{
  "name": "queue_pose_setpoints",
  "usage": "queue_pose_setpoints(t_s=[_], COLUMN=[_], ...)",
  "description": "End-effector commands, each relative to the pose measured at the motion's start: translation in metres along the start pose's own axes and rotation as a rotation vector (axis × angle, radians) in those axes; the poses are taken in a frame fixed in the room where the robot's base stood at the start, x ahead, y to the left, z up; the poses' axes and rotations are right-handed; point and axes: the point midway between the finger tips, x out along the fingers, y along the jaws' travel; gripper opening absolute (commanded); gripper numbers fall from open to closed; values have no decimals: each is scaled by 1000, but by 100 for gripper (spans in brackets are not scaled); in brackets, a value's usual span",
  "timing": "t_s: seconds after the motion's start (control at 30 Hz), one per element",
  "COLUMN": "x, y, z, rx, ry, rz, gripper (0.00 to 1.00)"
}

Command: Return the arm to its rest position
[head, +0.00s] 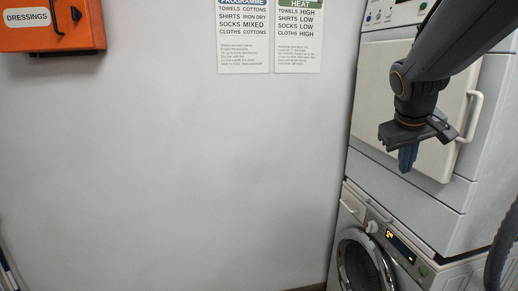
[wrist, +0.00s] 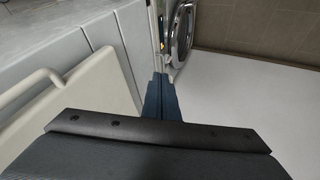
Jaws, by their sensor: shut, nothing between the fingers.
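My gripper (head: 408,158) hangs at the upper right in the head view, pointing down in front of the stacked dryer's door. Its blue fingers are together with nothing between them. In the wrist view the fingers (wrist: 162,95) show at the centre, also together and empty. The dryer (head: 478,190) stands on top of a washing machine. Its pale door (head: 385,110) is partly hidden behind my arm and looks closed. I cannot tell from these views whether the gripper touches the door, but a gap seems to show.
The washer (head: 385,235) below has a round door (head: 362,265) and a lit display. The dryer's white handle (head: 473,115) sticks out to the right of my gripper. An orange dressings box (head: 50,28) and two posters (head: 243,40) are on the wall. The left side is open.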

Motion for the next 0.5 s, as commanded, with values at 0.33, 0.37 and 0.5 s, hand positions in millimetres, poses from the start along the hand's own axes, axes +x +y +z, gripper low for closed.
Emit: queue_pose_setpoints(t_s=[0.33,0.37,0.5], x=[48,49,50], y=[-193,-204,-240], z=[120,131,172], rx=[-1,1,13], ry=[-188,-205,-266], rz=[-294,-310,-359], gripper=[0,0,0])
